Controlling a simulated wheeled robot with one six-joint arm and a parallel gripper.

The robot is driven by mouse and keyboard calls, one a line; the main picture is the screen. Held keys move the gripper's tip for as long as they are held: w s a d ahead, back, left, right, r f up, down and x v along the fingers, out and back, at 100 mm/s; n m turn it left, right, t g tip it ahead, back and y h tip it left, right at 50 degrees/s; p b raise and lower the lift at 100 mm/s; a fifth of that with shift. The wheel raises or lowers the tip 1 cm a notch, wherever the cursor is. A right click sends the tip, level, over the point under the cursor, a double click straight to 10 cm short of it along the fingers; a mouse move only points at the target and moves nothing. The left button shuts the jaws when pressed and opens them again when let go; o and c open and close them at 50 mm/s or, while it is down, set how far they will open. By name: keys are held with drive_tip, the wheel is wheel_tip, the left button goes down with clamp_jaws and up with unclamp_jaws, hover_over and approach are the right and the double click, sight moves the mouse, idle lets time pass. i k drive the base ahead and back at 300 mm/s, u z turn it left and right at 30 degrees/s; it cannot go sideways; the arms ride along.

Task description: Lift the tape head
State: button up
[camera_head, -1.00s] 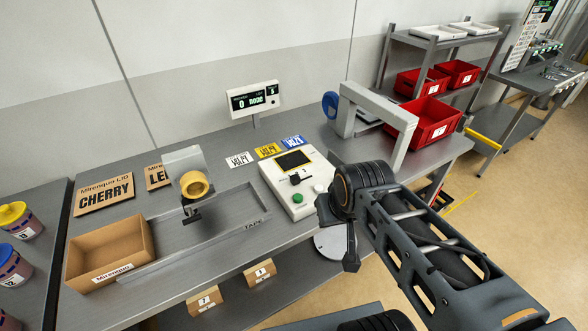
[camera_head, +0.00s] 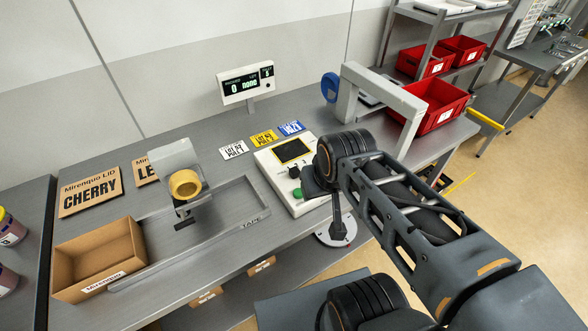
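The tape head is a grey block (camera_head: 172,155) with a yellow tape roll (camera_head: 185,184) on its front and a dark part below. A narrow dark part hangs below that joint. I cannot make out my gripper or its fingers. The control box has a screen, a dark knob and a green button.
An open cardboard box (camera_head: 100,262) sits left of the tape head. Lid signs (camera_head: 90,190) and a display (camera_head: 246,86) stand behind. Three lot cards (camera_head: 263,137) lie behind the control box. A grey arch (camera_head: 385,92) and red bins (camera_head: 436,108) are at the right.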

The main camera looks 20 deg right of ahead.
sight(186, 184)
drive_tip(key=k, duration=0.5)
drive_tip(key=u, duration=0.85)
drive_tip(key=i, duration=0.4)
drive_tip(key=u, duration=0.65)
